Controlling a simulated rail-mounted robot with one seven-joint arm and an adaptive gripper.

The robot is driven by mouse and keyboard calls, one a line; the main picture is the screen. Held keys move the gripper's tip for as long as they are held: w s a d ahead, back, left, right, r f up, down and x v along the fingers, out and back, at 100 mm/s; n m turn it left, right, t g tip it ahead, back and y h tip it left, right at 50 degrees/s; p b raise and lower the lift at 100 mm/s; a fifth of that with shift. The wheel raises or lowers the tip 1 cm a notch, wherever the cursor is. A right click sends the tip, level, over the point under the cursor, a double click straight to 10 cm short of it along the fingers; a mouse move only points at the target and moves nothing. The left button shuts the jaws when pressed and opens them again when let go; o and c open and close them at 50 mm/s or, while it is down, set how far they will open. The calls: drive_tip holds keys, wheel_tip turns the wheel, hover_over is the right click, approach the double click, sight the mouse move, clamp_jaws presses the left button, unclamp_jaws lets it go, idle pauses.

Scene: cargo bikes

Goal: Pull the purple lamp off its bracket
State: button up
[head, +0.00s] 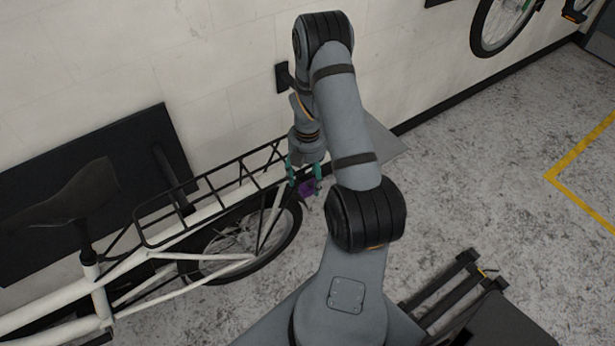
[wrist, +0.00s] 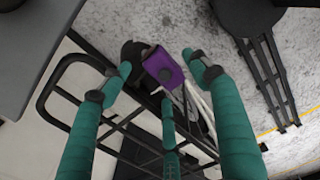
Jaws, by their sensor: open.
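The purple lamp (head: 307,188) is at the rear end of the white cargo bike's black rack (head: 215,190). My gripper (head: 304,182) has teal fingers and is over the rear of the rack. In the wrist view my gripper (wrist: 160,75) is open, with the lamp between its spread fingertips and no contact visible. The lamp's bracket is hidden or too small to tell.
The white bike (head: 100,292) stands along the pale wall, with a dark panel (head: 60,190) behind it. The rear wheel (head: 285,235) is below the rack. Another bike's wheel (head: 500,22) is at the upper right. The floor on the right is free, with a yellow line (head: 575,150).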

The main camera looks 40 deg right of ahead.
drive_tip(key=shift+c, duration=1.3)
drive_tip(key=c, duration=1)
